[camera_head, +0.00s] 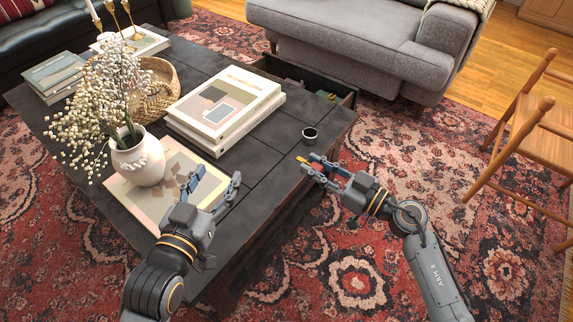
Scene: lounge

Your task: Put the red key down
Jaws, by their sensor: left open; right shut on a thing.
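My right gripper (311,165) is above the right edge of the dark coffee table (262,152). It is shut on a small orange-yellow thing (302,159) that shows at its fingertips. The thing is mostly hidden by the fingers, and I cannot make out a red key shape. No other red key can be made out.
A stack of books (225,105), a white vase (138,160) with flowers and a woven basket (160,88) take up the table. An open drawer (345,98) sticks out at the far side.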

